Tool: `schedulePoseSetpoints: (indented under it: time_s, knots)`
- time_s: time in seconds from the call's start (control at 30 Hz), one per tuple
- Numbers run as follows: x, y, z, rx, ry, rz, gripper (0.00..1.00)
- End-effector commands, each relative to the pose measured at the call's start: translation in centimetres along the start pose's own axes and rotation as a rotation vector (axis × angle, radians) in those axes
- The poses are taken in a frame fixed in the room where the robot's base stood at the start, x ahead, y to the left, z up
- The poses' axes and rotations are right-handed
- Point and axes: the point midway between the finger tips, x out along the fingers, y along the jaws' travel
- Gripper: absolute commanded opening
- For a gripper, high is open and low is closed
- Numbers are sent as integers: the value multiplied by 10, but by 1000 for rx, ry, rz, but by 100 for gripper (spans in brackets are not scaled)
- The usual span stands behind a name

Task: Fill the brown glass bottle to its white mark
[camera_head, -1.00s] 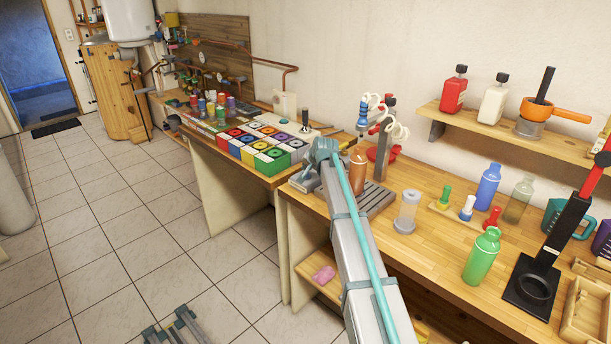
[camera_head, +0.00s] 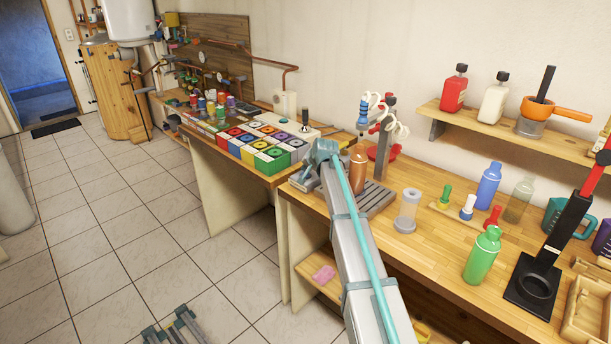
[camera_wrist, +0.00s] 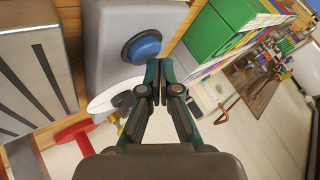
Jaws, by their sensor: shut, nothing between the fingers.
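The brown glass bottle (camera_head: 358,170) stands upright at the back of a grey slatted tray (camera_head: 376,200), beside a stand with a blue nozzle (camera_head: 363,116). Its white mark and liquid level are too small to make out, and my arm partly hides its lower left. My gripper (camera_wrist: 161,64) is shut and empty. In the wrist view its fingertips are close to a round blue button (camera_wrist: 143,47) on a grey box (camera_wrist: 112,22); I cannot tell whether they touch it. The slatted tray also shows in the wrist view (camera_wrist: 28,85). The bottle is not visible there.
A clear cylinder (camera_head: 407,210), a green bottle (camera_head: 482,256) and a blue bottle (camera_head: 488,185) stand to the right on the workbench. Colored boxes (camera_head: 262,150) fill the bench to the left. A shelf (camera_head: 520,137) holds red and white bottles.

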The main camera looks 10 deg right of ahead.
Motion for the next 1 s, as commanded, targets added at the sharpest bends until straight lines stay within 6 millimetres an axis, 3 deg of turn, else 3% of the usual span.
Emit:
schedulePoseSetpoints:
  time_s: [1.0]
  knots:
    - [5,4,4,0,0,0,0]
